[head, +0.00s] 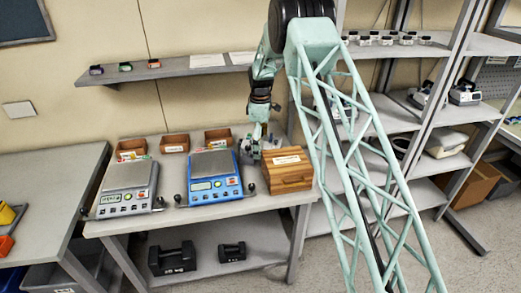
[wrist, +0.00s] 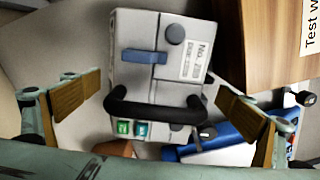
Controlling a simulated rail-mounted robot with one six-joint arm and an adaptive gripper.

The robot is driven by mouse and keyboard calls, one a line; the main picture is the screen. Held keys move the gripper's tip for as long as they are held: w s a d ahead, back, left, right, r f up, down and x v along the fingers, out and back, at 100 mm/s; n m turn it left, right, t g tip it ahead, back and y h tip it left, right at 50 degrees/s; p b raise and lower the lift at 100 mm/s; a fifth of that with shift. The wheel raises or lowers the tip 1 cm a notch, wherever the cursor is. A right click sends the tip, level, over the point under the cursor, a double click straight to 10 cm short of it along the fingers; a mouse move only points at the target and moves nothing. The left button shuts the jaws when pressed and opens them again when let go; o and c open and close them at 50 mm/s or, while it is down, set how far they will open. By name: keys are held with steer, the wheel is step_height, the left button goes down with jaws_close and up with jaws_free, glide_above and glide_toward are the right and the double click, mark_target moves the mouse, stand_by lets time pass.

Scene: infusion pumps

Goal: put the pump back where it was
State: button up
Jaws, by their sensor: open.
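The pump (wrist: 138,72) is a pale grey box with a black handle (wrist: 155,112), a blue clip, a dark round knob and a white number label. It stands on the bench, seen from above in the wrist view. My gripper (wrist: 160,106) is open, with its two wood-coloured finger pads on either side of the handle, apart from it. In the head view my gripper (head: 257,134) is low over the back of the bench, left of the wooden case, and the pump is mostly hidden there.
A wooden case (head: 288,172) stands close beside the pump. A blue scale (head: 214,184) and a grey scale (head: 127,191) are to the left, with small wooden bins behind. Other pumps (head: 465,93) sit on the right-hand shelves (head: 398,117). A wall shelf (head: 190,70) hangs above the bench.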

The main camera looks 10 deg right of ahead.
step_height(320, 180, up, 9)
steer(key=shift+r+p, duration=0.2)
steer(key=shift+p, duration=0.1)
steer(key=shift+r, duration=0.2)
stand_by(0.8)
